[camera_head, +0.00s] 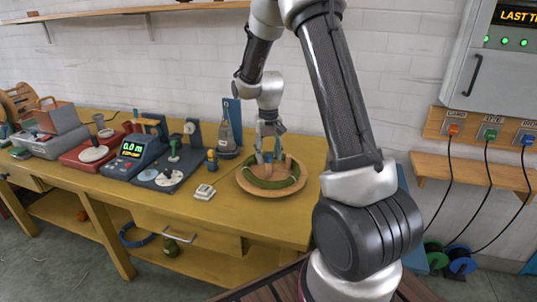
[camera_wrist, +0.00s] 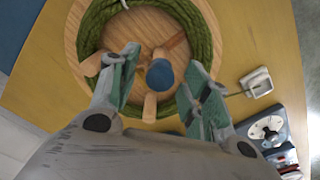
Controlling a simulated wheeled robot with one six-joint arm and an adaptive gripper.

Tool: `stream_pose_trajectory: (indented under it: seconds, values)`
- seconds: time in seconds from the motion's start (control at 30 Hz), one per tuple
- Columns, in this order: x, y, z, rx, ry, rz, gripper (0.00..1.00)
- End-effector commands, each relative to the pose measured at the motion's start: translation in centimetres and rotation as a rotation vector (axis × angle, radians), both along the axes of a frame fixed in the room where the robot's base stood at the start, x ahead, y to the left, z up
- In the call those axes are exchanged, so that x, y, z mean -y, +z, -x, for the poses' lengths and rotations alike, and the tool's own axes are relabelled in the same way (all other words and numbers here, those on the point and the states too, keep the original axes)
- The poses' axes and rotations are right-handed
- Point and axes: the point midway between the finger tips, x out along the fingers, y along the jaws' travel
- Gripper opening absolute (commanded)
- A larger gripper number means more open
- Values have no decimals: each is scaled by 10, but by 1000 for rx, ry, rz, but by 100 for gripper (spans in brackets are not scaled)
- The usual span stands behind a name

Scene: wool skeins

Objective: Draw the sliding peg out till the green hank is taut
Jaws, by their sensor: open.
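The green hank (camera_head: 272,184) lies in a loop on a round wooden board (camera_head: 247,190) on the bench. In the wrist view the hank (camera_wrist: 204,30) curves around the inside of the board's rim (camera_wrist: 67,40). A blue-topped peg (camera_wrist: 160,75), seemingly the sliding peg, stands inside the loop near a slot. Short wooden pegs (camera_wrist: 150,108) stand near it, one (camera_wrist: 90,66) at the hank's left side. My gripper (camera_wrist: 161,62) is open above the board, its fingers on either side of the blue top with gaps showing. My gripper (camera_head: 268,152) hides part of the board in the head view.
A small white device (camera_wrist: 256,82) lies beside the board, with a cord running towards it. A grey-blue bottle-shaped object (camera_head: 225,135) stands behind left. A winder base (camera_head: 165,178) and a digital meter (camera_head: 131,150) stand further left.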

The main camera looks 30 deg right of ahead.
Motion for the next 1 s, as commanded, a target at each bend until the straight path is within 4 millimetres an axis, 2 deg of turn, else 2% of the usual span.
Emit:
stream_pose_trajectory:
  seconds: [0.27,0.5,0.67,0.9,1.0]
  values:
    - [0,-2,0,1,0,0,46]
    - [0,-1,0,1,0,0,2]
    - [-3,-1,3,1,1,0,1]
    - [-30,-1,29,2,3,0,1]
    - [-33,-1,32,2,2,0,1]
